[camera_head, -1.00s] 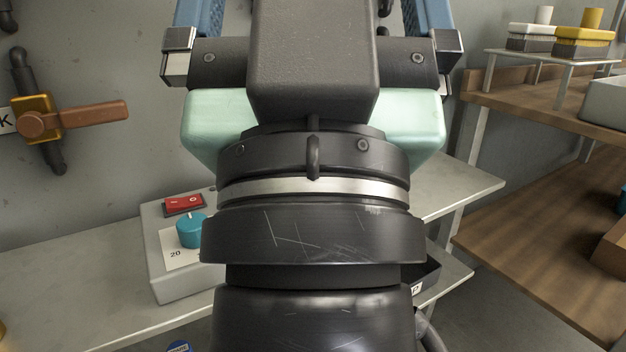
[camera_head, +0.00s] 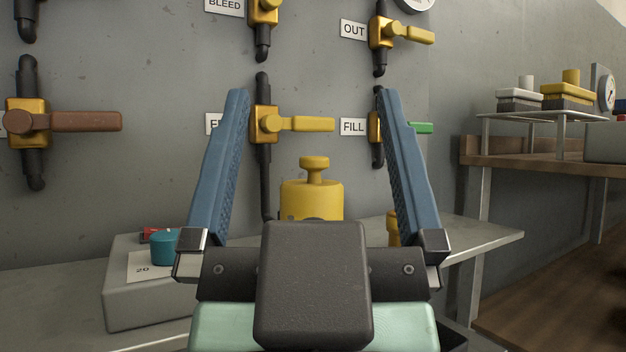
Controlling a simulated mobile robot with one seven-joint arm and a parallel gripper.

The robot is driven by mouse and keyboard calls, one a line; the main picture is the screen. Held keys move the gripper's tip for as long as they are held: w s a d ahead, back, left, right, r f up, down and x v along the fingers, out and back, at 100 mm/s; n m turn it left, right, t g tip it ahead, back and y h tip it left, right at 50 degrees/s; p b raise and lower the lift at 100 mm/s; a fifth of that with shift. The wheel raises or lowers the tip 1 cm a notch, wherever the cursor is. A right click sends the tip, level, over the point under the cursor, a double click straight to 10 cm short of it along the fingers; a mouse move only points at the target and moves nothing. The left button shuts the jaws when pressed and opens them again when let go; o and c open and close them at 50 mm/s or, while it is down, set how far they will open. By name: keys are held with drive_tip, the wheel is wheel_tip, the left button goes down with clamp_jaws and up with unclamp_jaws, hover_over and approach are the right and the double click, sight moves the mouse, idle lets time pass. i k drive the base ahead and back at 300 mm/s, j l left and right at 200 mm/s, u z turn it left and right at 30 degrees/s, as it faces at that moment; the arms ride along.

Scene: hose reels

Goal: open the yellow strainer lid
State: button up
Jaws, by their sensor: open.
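My gripper (camera_head: 313,93) is open and empty, its two blue fingers pointing up and away. A yellow cylinder with a round-topped knob (camera_head: 313,190) stands behind it, between the fingers in the picture. The cylinder's lower part is hidden by my gripper's dark body. A flat yellow lid with an upright cylinder on top (camera_head: 568,89) sits on a dark base on the small raised stand at right, well apart from my gripper. I cannot tell for certain which of these yellow pieces is the strainer lid. Both look closed.
Yellow-handled valves (camera_head: 300,124) and a brown-handled valve (camera_head: 80,121) are on the wall. A grey box with a teal knob (camera_head: 165,247) stands on the left bench. A white-topped box (camera_head: 520,96) sits beside the yellow-topped one on the stand (camera_head: 545,116).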

sight(314, 197)
drive_tip(key=l+u, duration=0.5)
drive_tip(key=l, duration=0.3)
drive_tip(key=l+u, duration=0.5)
drive_tip(key=l, duration=0.3)
